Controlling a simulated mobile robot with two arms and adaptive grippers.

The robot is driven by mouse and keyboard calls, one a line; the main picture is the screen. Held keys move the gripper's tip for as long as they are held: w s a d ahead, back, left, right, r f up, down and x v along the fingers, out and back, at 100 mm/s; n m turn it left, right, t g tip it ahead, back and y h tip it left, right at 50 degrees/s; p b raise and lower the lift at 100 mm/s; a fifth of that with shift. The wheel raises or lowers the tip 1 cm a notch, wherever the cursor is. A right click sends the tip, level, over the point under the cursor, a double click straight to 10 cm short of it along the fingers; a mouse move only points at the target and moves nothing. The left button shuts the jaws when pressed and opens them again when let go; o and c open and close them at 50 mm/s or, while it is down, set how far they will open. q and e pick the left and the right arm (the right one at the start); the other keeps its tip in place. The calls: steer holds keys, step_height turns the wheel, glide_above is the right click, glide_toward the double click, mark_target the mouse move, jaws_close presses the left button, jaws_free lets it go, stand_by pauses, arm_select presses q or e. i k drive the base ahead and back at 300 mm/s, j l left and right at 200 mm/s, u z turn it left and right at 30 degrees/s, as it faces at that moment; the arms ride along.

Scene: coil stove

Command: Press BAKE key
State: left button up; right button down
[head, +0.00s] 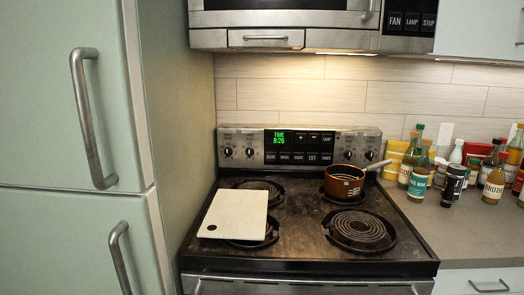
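The stove (310,260) stands in the middle of the head view, with a control panel (252,138) upright along its back edge. The panel has a green clock display (279,138) reading TIME and 8:26. A row of dark keys with small white labels (298,157) runs below it. The leftmost key (271,157) looks like BAKE, but the print is too small to be sure. Neither of my grippers shows in the view.
A white cutting board (236,212) lies over the left front burner. A brown pot (344,182) sits on the right rear burner, its handle pointing right. Bottles (420,175) and jars crowd the right counter. A microwave (300,18) hangs above; a green fridge (60,130) is left.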

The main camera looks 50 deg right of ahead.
mark_target(271, 156)
steer(key=l, duration=1.3)
steer(key=i+u, duration=0.05)
